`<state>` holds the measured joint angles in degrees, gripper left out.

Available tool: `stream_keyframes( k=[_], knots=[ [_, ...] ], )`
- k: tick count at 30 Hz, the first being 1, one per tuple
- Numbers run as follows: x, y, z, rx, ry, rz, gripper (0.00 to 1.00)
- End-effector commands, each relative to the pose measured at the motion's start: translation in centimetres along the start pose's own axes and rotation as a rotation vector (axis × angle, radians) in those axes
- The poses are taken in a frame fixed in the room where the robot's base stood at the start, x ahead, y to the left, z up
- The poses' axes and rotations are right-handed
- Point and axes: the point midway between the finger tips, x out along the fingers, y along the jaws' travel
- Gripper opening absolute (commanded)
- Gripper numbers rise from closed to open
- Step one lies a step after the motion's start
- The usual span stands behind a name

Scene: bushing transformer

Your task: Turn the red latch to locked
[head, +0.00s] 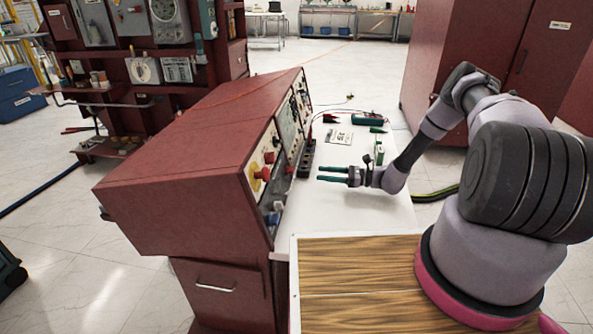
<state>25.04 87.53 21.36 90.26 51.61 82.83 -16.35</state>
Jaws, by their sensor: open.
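My gripper (320,173) is open and empty, with its two dark green fingers pointing left at the control panel (278,150) of a dark red cabinet. A gap separates the fingertips from the panel. The panel carries a red knob on a yellow plate (261,174) and another red part (269,157) just above it. I cannot tell which of these, if either, is the red latch, or how it is turned. The panel is seen at a steep angle, and its details are small.
The white bench top (352,212) under my gripper is mostly clear. A dark terminal block (306,158) stands by the panel. A small green part (379,154), a printed card (339,137) and a teal meter (367,119) with leads lie beyond my gripper. A tall red cabinet (462,60) stands behind.

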Motion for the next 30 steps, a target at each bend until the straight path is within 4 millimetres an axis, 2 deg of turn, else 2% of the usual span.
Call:
stream_keyframes(
  k=[16, 22, 30],
  knots=[
    [9.0, 0.1, 0.0, -0.001, 0.001, 0.005, 0.55],
    [10.4, 0.1, 0.0, -0.001, 0.002, 0.004, 0.55],
    [10.5, 0.1, 0.0, -0.001, 0.002, 0.003, 0.55]
  ],
)
